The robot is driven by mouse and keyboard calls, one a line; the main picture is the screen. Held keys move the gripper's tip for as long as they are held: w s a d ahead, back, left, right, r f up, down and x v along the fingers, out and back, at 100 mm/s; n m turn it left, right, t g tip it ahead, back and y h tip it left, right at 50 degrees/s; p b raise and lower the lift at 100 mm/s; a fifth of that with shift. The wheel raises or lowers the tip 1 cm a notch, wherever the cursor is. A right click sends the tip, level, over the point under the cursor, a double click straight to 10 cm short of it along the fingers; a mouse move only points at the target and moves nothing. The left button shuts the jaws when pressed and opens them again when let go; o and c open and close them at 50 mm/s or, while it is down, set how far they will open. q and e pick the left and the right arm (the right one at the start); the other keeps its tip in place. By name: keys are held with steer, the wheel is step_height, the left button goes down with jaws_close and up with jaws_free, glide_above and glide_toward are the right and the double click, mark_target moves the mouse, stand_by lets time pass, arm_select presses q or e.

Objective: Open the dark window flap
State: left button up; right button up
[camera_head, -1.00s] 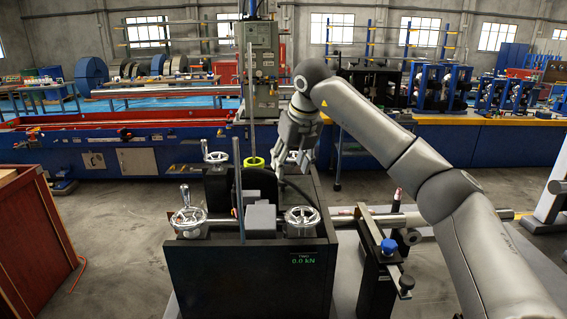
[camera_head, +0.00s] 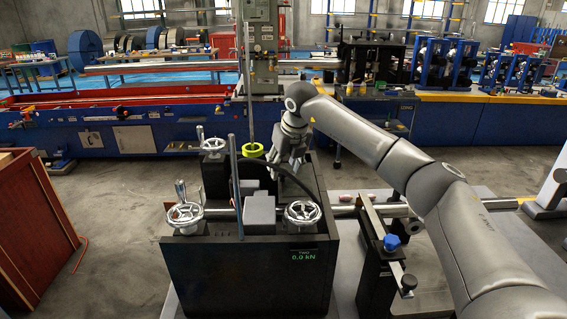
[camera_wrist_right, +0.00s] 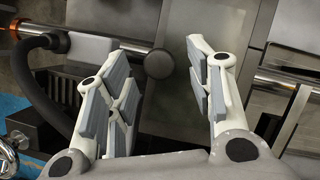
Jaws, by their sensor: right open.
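The black machine box (camera_head: 245,275) stands in the middle of the head view. My right gripper (camera_head: 288,160) is over its back right part, pointing down. In the right wrist view my right gripper (camera_wrist_right: 160,75) is open, its two grey-padded fingers apart with nothing held. A dark panel (camera_wrist_right: 170,112), possibly the window flap, lies below and between the fingers. A round dark knob (camera_wrist_right: 159,64) shows between the fingertips, beside a metal bar; I cannot tell whether the fingers touch it. In the head view my arm hides the panel. My left gripper is not in view.
Shiny handwheels (camera_head: 303,213) and a grey block (camera_head: 259,212) sit on the box top. A black hose (camera_wrist_right: 38,85) curves left of the fingers. A stand with a blue knob (camera_head: 391,242) is at the right.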

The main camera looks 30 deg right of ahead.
steer(key=shift+w+f, duration=0.25)
steer(key=shift+f, duration=0.45)
jaws_close()
